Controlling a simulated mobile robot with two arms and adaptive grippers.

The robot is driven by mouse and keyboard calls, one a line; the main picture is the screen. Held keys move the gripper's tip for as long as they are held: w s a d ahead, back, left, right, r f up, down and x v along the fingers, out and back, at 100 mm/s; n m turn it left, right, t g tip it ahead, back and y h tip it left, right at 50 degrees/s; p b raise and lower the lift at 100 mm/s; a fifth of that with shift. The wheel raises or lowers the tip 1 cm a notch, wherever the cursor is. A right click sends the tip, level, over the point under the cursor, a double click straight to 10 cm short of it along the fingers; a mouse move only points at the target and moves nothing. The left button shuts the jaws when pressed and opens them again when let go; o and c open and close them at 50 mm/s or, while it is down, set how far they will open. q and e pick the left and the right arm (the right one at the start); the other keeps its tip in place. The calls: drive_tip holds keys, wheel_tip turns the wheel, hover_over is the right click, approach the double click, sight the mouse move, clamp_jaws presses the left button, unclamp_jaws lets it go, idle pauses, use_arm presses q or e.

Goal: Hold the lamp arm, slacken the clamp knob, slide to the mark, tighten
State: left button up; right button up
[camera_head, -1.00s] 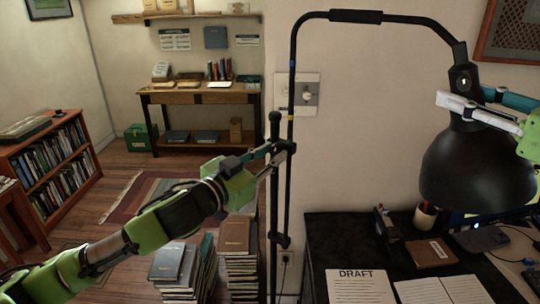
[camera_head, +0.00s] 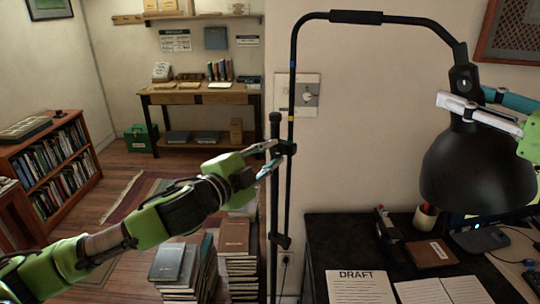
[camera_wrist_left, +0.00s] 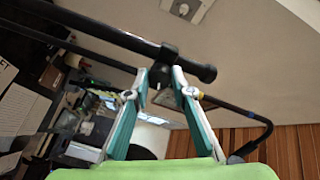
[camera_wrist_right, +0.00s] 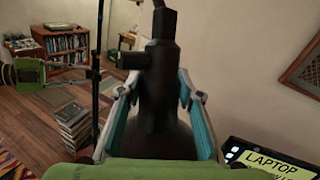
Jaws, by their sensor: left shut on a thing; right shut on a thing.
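The black lamp arm (camera_head: 385,18) rises from a thin rod, bends over the desk and ends in a black lamp shade (camera_head: 470,170). The rod carries small blue and yellow bands (camera_head: 291,90). A black clamp (camera_head: 287,147) joins the rod to the upright pole (camera_head: 274,210). My left gripper (camera_head: 270,160) is at the clamp, shut on its dark knob, which shows between the fingertips in the left wrist view (camera_wrist_left: 165,72). My right gripper (camera_head: 463,98) is shut on the lamp's neck above the shade; the neck also stands between its fingers in the right wrist view (camera_wrist_right: 158,62).
A dark desk (camera_head: 325,235) below the lamp holds a DRAFT sheet (camera_head: 358,287), an open book (camera_head: 440,290) and a pen cup (camera_head: 425,215). Book stacks (camera_head: 237,250) stand on the floor left of the pole. A wall switch (camera_head: 306,92) is behind the rod.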

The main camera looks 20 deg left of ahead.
use_arm(q)
drive_tip(key=m, duration=0.6)
drive_tip(key=shift+r+y, duration=0.1)
drive_tip(key=shift+y, duration=0.2)
use_arm(e)
drive_tip(key=shift+d+r, duration=0.1)
drive_tip(key=shift+r, duration=0.1)
use_arm(q)
drive_tip(key=m, duration=0.3)
drive_tip(key=shift+m+y, duration=0.3)
drive_tip(key=shift+m, duration=1.8)
drive_tip(key=o, duration=1.1)
